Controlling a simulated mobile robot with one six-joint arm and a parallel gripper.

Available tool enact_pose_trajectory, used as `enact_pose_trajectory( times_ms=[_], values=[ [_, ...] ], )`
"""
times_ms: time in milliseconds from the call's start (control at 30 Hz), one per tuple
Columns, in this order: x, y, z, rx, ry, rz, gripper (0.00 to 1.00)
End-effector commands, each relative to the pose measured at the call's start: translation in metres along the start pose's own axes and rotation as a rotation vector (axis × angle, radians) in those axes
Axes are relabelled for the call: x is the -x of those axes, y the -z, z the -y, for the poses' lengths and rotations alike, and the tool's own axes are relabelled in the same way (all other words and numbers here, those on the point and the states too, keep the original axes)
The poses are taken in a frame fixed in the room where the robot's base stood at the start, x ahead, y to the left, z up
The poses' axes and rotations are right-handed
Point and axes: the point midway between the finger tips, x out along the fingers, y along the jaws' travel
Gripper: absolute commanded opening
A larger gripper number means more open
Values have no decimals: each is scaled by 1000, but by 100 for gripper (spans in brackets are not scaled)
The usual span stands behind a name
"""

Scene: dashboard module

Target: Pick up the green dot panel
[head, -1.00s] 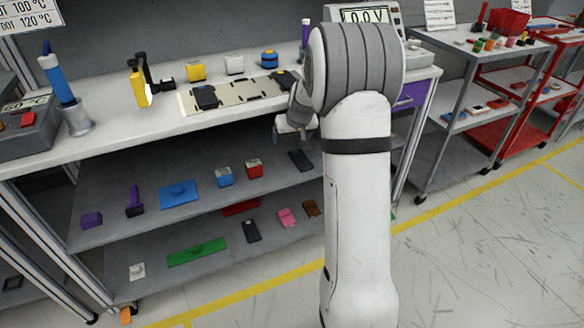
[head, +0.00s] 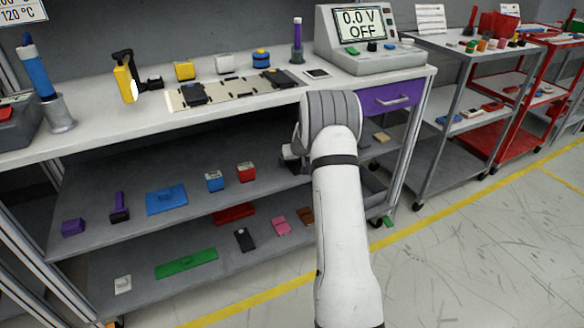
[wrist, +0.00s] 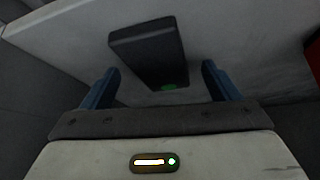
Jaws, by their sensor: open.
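The green dot panel (wrist: 148,48) is a dark block with a green dot on its near end. In the wrist view it lies on a grey shelf, between and slightly beyond the two blue fingers. My gripper (wrist: 159,70) is open, with a gap showing on both sides of the panel and no contact visible. In the head view my arm hides the panel and most of the gripper at the right part of the middle shelf.
The middle shelf also holds a red box (head: 246,172), a blue box (head: 214,181) and a blue plate (head: 166,199). The worktop (head: 110,125) is above. The lower shelf holds a green plate (head: 186,263) and a black panel (head: 244,239).

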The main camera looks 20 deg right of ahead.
Motion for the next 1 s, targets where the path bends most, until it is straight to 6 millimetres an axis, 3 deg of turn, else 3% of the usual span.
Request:
enact_pose_trajectory(
  times_ms=[300, 900, 1000],
  values=[
    [-4, 1, 0, 0, 0, -1, 81],
    [-4, 0, -1, -1, -1, 0, 32],
    [-4, 0, -1, -1, -1, -1, 30]
  ],
)
